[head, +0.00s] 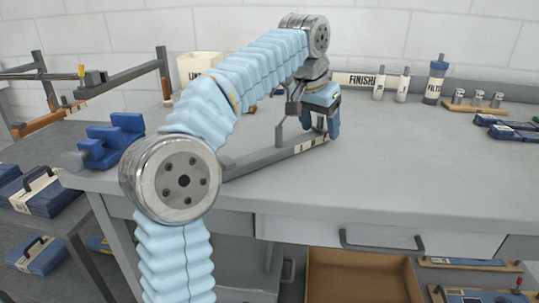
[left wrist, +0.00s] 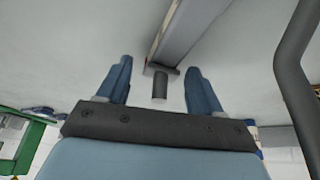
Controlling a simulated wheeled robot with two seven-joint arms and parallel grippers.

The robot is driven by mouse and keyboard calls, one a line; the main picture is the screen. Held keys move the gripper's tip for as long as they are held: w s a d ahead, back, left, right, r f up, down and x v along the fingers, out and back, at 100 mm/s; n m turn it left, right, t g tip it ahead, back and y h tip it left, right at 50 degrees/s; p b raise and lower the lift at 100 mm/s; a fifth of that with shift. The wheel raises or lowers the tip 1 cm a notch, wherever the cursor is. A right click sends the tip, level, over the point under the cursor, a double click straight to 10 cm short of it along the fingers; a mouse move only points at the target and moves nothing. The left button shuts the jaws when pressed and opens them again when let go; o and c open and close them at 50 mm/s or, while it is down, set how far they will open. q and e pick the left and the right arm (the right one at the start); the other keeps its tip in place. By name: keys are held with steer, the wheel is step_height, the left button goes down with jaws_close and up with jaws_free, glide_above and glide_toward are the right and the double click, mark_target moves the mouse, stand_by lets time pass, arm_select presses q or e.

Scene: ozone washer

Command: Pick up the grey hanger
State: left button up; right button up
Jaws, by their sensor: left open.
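The grey hanger (head: 272,157) lies on the grey worktable (head: 430,165), a long bar with a thin upright piece near its middle and a pale label near its right end. My left arm hides part of its left side. My left gripper (head: 325,125) is above the hanger's right end, pointing down. In the left wrist view, my left gripper (left wrist: 158,75) is open, with its two blue fingers apart. A grey bar that looks like the hanger (left wrist: 180,30) runs up from between them, with a short round peg at its near end. I cannot tell whether the fingers touch it.
A blue fixture (head: 112,140) stands at the table's left. A "FINISHED" sign (head: 355,79), pale bottles (head: 403,85) and a dark bottle (head: 434,80) stand at the back. Blue parts (head: 510,130) lie at right. The table's middle right is clear. A dark curved bar (left wrist: 292,75) rises beside the gripper.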

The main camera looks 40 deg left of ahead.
arm_select(q)
steer(key=shift+w+f, duration=0.3)
steer(key=shift+f, duration=0.25)
steer(key=shift+c, duration=0.3)
jaws_close()
